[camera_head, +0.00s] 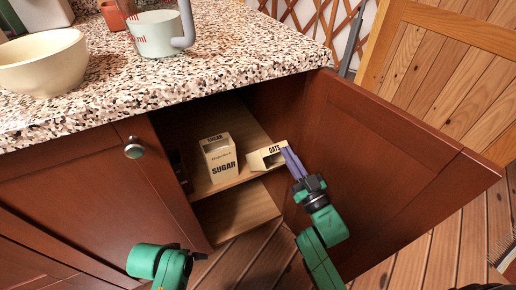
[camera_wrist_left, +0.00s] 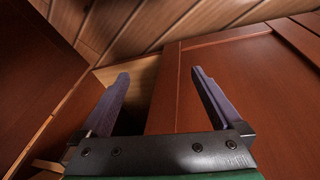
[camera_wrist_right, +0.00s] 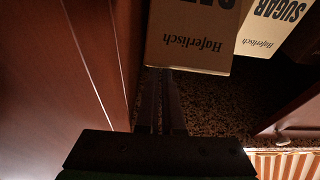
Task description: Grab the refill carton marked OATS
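The OATS carton (camera_head: 267,157), pale with dark lettering, is at the right side of the open cabinet in the head view; part of it is shadowed. It also shows in the right wrist view (camera_wrist_right: 190,45), its top cut off. My right gripper (camera_head: 287,155) reaches in from the right, with its fingertips at the carton's right end. In the right wrist view its fingers (camera_wrist_right: 162,90) are close together below the carton's near edge; whether they touch it cannot be told. My left gripper (camera_wrist_left: 160,85) is open and empty, near the cabinet front.
The SUGAR carton (camera_head: 220,160) stands left of the OATS carton on the shelf (camera_head: 240,178). The open cabinet door (camera_head: 385,165) stands on the right. Above, the speckled counter (camera_head: 225,50) holds a cream bowl (camera_head: 42,65) and a measuring jug (camera_head: 157,38).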

